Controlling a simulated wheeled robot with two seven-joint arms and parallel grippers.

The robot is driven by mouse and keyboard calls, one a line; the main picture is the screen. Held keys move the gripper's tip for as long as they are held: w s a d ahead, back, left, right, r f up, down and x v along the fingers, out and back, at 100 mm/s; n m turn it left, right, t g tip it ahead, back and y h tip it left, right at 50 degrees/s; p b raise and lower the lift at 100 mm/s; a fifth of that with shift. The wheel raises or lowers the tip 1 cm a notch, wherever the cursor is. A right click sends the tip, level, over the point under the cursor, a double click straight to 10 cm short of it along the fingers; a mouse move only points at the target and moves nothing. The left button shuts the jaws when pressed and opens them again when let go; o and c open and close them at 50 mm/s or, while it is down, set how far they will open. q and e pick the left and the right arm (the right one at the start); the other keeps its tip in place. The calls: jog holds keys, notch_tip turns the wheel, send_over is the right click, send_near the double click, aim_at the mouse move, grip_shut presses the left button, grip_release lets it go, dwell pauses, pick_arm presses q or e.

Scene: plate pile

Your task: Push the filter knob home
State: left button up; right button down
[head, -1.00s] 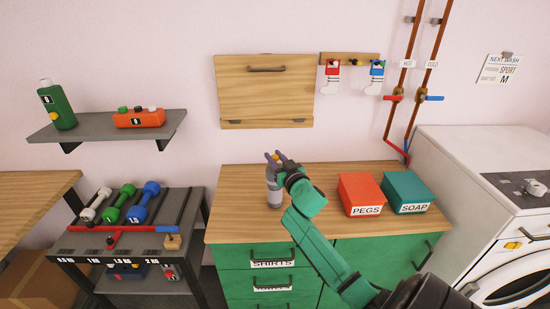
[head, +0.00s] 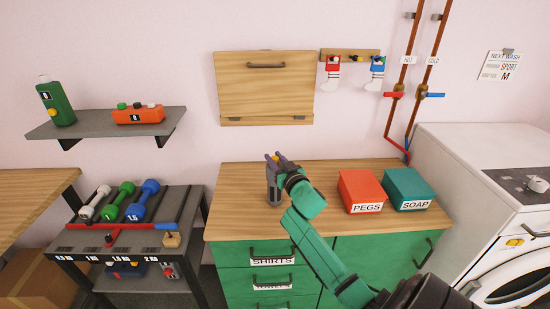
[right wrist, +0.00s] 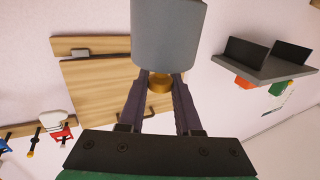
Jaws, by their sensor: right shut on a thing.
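A grey canister (head: 273,192) stands upright on the wooden top of the green cabinet, left of its middle. My right gripper (head: 275,160) is at the canister's top, partly hiding it. In the right wrist view the grey canister (right wrist: 168,35) fills the top middle, and a yellow-brass knob (right wrist: 160,83) adjoins its end. My right gripper (right wrist: 160,90) has its dark fingers on either side of this knob and is shut on it. I cannot tell whether the knob sits flush. My left gripper is not in view.
A red PEGS box (head: 361,190) and a teal SOAP box (head: 408,187) stand to the right on the cabinet top (head: 235,190). A washing machine (head: 460,180) is farther right. A dumbbell rack (head: 125,250) stands at left. The cabinet top left of the canister is clear.

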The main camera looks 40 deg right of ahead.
jog(key=shift+f, duration=0.4)
jog(key=c, duration=0.7)
grip_release()
jog(key=shift+o, duration=0.5)
jog(key=shift+w+d, duration=0.1)
jog(key=b+v, duration=0.2)
jog(key=v, duration=1.2)
jog(key=shift+s, duration=0.3)
